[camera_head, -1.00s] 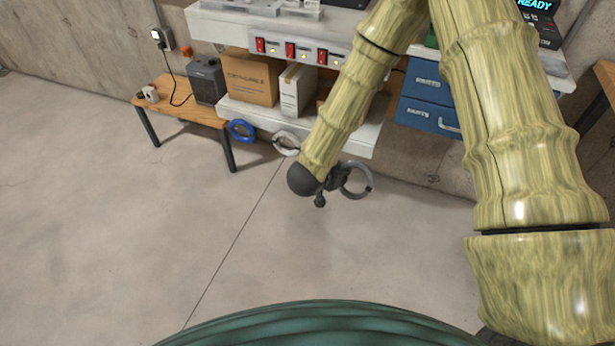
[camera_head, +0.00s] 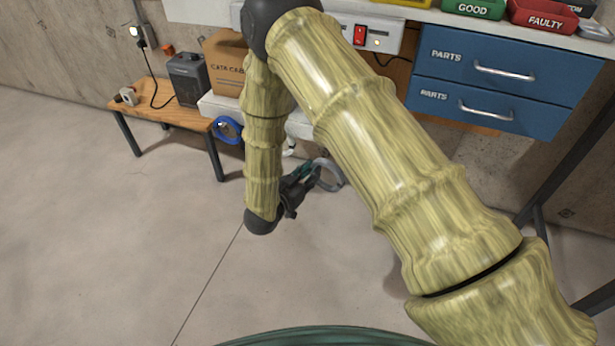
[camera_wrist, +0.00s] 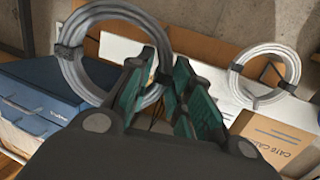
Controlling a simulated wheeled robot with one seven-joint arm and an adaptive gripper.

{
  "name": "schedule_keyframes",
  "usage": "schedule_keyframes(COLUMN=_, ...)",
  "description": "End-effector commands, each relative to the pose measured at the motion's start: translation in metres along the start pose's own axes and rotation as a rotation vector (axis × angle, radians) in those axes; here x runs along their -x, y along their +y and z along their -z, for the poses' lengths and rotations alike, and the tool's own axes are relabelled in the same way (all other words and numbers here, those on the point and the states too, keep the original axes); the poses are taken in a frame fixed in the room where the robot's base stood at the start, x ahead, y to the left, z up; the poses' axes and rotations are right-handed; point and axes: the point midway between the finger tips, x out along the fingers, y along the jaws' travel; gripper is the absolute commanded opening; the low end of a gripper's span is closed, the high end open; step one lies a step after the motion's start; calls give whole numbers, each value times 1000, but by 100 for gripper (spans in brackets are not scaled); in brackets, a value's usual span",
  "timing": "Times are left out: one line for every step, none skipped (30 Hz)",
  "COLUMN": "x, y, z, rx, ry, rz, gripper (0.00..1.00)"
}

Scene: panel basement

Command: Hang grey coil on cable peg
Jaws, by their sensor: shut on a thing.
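The grey coil (camera_head: 334,186) is a ring with dark wraps, out in front of the white shelf edge in the head view. My gripper (camera_head: 307,173) is shut on its near side. In the wrist view the coil (camera_wrist: 82,82) stands up at the left, with part of its ring between the green-padded fingers (camera_wrist: 168,75). A white coil (camera_wrist: 236,85) hangs to the right in the wrist view, apart from my gripper. A blue coil (camera_head: 227,130) hangs at the shelf front, left of my forearm. I cannot make out a bare cable peg.
Blue parts drawers (camera_head: 490,85) hang under the bench on the right. A cardboard box (camera_head: 224,62) stands on the low white shelf. A wooden stool-height bench (camera_head: 160,107) with a grey device (camera_head: 188,78) stands at the left. The floor in front is clear.

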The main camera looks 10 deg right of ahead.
Motion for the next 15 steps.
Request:
schedule_keyframes(x=1, y=-3, z=-1, rx=1, ry=4, rz=6, gripper=0)
schedule_keyframes(x=1, y=-4, z=-1, rx=1, ry=5, rz=8, gripper=0)
schedule_keyframes(x=1, y=-5, z=-1, rx=1, ry=6, rz=10, gripper=0)
schedule_keyframes(x=1, y=-6, z=-1, rx=1, ry=6, rz=11, gripper=0)
schedule_keyframes(x=1, y=-6, z=-1, rx=1, ry=6, rz=12, gripper=0)
schedule_keyframes(x=0, y=-7, z=-1, rx=1, ry=6, rz=13, gripper=0)
schedule_keyframes(x=-1, y=-8, z=-1, rx=1, ry=6, rz=14, gripper=0)
schedule_keyframes(x=-2, y=-9, z=-1, rx=0, ry=6, rz=14, gripper=0)
schedule_keyframes(x=-4, y=-9, z=-1, rx=0, ry=6, rz=14, gripper=0)
schedule_keyframes(x=-5, y=-10, z=-1, rx=0, ry=6, rz=15, gripper=0)
schedule_keyframes(x=-6, y=-10, z=-1, rx=0, ry=6, rz=15, gripper=0)
schedule_keyframes(x=-8, y=-11, z=-1, rx=0, ry=6, rz=15, gripper=0)
schedule_keyframes(x=-10, y=-11, z=-1, rx=0, ry=6, rz=14, gripper=0)
schedule_keyframes(x=-11, y=-11, z=-1, rx=0, ry=6, rz=14, gripper=0)
schedule_keyframes(x=-13, y=-11, z=-1, rx=0, ry=6, rz=14, gripper=0)
